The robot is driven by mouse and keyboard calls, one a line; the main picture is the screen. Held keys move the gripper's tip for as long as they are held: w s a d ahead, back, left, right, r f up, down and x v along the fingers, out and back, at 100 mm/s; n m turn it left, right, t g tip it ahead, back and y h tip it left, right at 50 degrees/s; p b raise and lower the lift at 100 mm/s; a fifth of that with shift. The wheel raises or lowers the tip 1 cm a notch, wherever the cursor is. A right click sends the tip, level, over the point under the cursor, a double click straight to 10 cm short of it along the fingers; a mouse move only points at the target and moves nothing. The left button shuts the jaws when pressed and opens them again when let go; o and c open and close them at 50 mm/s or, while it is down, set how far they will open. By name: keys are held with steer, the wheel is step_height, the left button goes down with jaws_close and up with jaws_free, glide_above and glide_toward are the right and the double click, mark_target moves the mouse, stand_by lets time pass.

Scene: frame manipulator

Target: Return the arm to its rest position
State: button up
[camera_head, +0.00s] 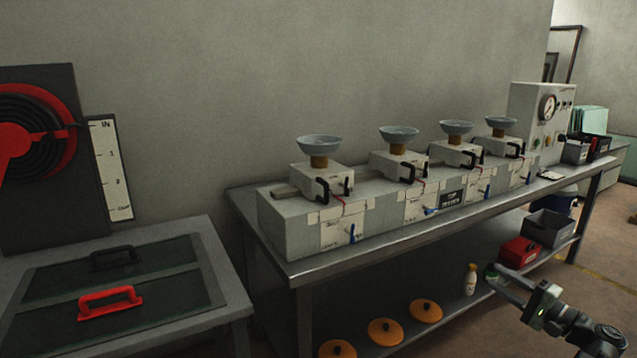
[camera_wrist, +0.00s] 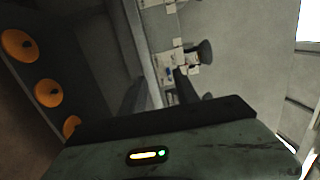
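My arm comes in at the lower right of the head view, stretched out low in front of the metal bench. My gripper (camera_head: 497,279) points left, near the bench's lower shelf.
The metal bench (camera_head: 375,240) carries several grey units with bowls on top. Its lower shelf holds a pale bottle (camera_head: 471,280), orange lids (camera_head: 385,331), a red box (camera_head: 518,252) and a grey bin (camera_head: 548,228). A table with a red handle (camera_head: 109,302) stands left. Floor shows at the right.

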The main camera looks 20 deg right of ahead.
steer(key=w+a+f+n+g+y, duration=0.1)
steer(key=w+a+f+n+g, duration=0.25)
steer(key=a, duration=0.55)
steer(key=w+a+f+n+g+y, duration=0.1)
steer(key=w+a+f+g, duration=0.25)
steer(key=a+f, duration=0.4)
steer(key=w+a+f+n+g+y, duration=0.1)
steer(key=w+a+f+n+g, duration=0.2)
steer(key=a, duration=0.6)
steer(key=s+a+f+n+g+h, duration=0.2)
steer(key=a+f+n+g+h, duration=0.15)
steer(key=a+f, duration=0.45)
steer(key=s+a+f+n+g+h, duration=0.25)
steer(key=a+f+g+h, duration=0.2)
steer(key=a, duration=0.85)
step_height(320, 180, up, 26)
steer(key=p, duration=2.5)
steer(key=shift+w+d+n+h+p, duration=0.2)
steer(key=shift+n+h+p, duration=0.15)
steer(key=shift+n+h, duration=0.1)
steer(key=shift+r, duration=0.1)
